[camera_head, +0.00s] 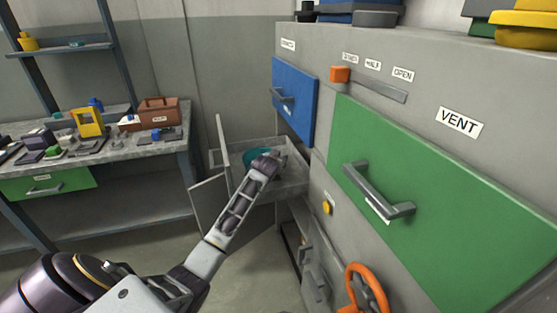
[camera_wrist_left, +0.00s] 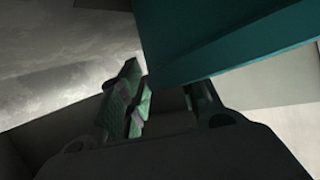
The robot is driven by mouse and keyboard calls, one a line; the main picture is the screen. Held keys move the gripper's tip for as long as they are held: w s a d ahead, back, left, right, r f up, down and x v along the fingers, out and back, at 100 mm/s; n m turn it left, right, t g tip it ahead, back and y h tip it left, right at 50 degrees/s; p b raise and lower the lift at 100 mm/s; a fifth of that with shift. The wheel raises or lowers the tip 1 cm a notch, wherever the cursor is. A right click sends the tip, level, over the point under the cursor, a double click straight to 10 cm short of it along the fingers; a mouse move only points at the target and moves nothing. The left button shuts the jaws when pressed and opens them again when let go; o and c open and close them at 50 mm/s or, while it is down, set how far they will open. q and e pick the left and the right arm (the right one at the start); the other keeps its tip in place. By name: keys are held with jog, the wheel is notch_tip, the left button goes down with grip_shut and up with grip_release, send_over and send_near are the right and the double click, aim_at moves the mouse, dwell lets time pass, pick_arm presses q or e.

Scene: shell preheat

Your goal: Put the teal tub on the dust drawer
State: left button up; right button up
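The teal tub (camera_head: 252,156) shows at the fingertips of my left gripper (camera_head: 268,160), partly hidden by it. It appears over or inside an open grey drawer (camera_head: 292,178) that sticks out from the cabinet; I cannot tell whether it rests on the bottom. In the left wrist view the tub (camera_wrist_left: 230,40) fills the upper right, its lower edge close to the fingers. The two fingers of my left gripper (camera_wrist_left: 165,100) are apart there, but whether they clasp the tub's wall is unclear. No label marks the dust drawer. My right gripper is out of view.
The cabinet has a blue drawer (camera_head: 294,98), a green VENT panel (camera_head: 440,190) with a handle, an orange slider knob (camera_head: 340,75) and an orange wheel (camera_head: 368,288). A cluttered workbench (camera_head: 165,150) is at left.

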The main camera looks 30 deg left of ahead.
pick_arm(q)
jog(key=shift+s+r, duration=0.1)
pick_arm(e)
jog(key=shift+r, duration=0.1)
pick_arm(q)
jog(key=shift+s, duration=0.1)
jog(key=shift+s+d+r, duration=0.25)
jog(key=shift+s+r, duration=0.05)
jog(key=shift+s, duration=0.15)
jog(key=shift+p+v, duration=0.45)
jog(key=shift+v, duration=1.05)
jog(key=p+v, duration=0.1)
jog(key=v, duration=0.6)
jog(key=shift+s, duration=0.25)
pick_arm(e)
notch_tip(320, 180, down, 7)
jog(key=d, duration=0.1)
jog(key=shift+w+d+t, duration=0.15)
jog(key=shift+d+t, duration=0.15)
